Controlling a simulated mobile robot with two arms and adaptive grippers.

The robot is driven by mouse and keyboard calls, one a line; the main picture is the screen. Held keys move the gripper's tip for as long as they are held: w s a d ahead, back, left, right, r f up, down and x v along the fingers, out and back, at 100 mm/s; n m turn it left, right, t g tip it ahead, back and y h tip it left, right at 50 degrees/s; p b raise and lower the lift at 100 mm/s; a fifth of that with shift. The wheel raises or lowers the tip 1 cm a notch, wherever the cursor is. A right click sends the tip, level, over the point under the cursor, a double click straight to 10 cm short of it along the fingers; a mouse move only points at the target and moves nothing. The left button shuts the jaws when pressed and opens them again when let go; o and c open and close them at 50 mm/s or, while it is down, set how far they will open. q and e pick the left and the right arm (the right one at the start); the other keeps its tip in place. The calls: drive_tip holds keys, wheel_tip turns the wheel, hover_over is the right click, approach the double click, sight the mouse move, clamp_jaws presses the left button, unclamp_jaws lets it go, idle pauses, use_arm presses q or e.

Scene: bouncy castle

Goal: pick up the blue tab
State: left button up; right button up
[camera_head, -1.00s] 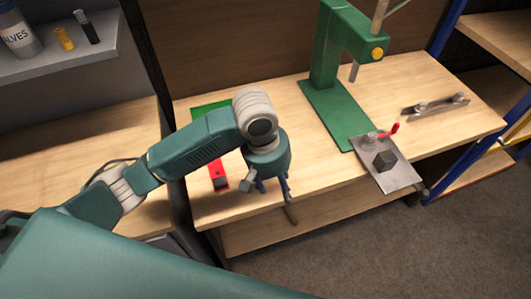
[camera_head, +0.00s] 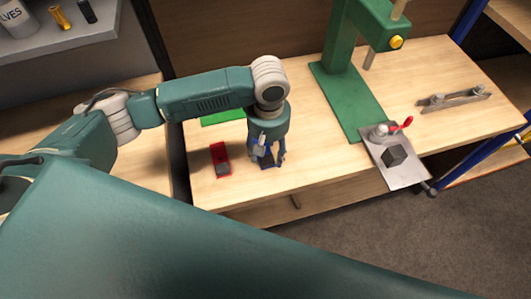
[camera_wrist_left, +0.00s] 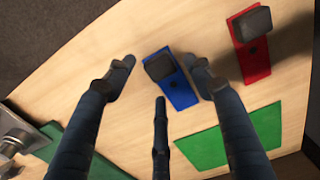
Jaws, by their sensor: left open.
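The blue tab (camera_wrist_left: 182,94) lies flat on the wooden worktop with a dark grey block (camera_wrist_left: 159,67) at its end in the left wrist view. My left gripper (camera_wrist_left: 160,72) is open and points down over it. The tab lies between the spread fingers, closer to the right-hand finger in that view. In the head view my left gripper (camera_head: 268,159) is low over the worktop near its front edge, and its fingers largely hide the tab. Whether any finger touches the tab cannot be told. My right gripper is not in view.
A red tab (camera_head: 221,160) with a dark block lies just left of the gripper. A green sheet (camera_head: 222,118) lies behind. A green press (camera_head: 350,100) and a metal plate (camera_head: 397,165) with a red-handled clamp stand to the right. Bare wood (camera_head: 320,145) lies between.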

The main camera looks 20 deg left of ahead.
sight(267, 159)
use_arm(q)
drive_tip(key=shift+s+f, duration=0.25)
drive_tip(key=shift+f, duration=1.25)
drive_tip(key=shift+w, duration=0.1)
drive_tip(key=shift+c, duration=0.8)
drive_tip(key=c, duration=1.1)
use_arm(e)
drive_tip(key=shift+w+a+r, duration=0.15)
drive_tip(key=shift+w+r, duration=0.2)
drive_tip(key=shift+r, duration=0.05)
use_arm(q)
drive_tip(key=shift+r, duration=0.1)
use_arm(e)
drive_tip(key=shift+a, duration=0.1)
